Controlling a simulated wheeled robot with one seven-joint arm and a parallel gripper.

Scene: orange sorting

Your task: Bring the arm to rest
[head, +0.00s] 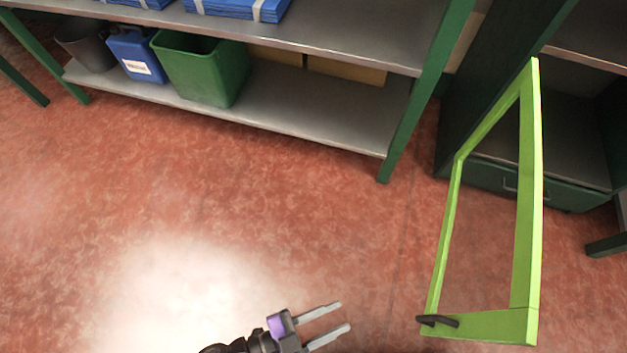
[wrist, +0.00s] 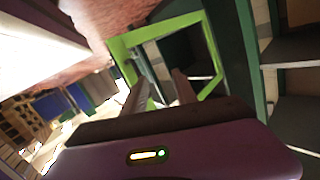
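My gripper (head: 346,316) is at the bottom middle of the head view, low over the red floor. Its two grey fingers are parallel and spread apart, with nothing between them. It points right, toward an open green door frame (head: 530,200), and is apart from it. In the wrist view my gripper (wrist: 158,88) also shows its two fingers apart and empty, with the green door frame (wrist: 122,45) beyond them. Most of my arm is out of view.
The door's dark handle (head: 438,321) is right of my gripper. A metal shelf (head: 300,105) at the back holds a green bin (head: 203,70), a blue container (head: 135,55) and a grey bin (head: 88,46). A dark green cabinet (head: 480,178) stands at right. The floor between is clear.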

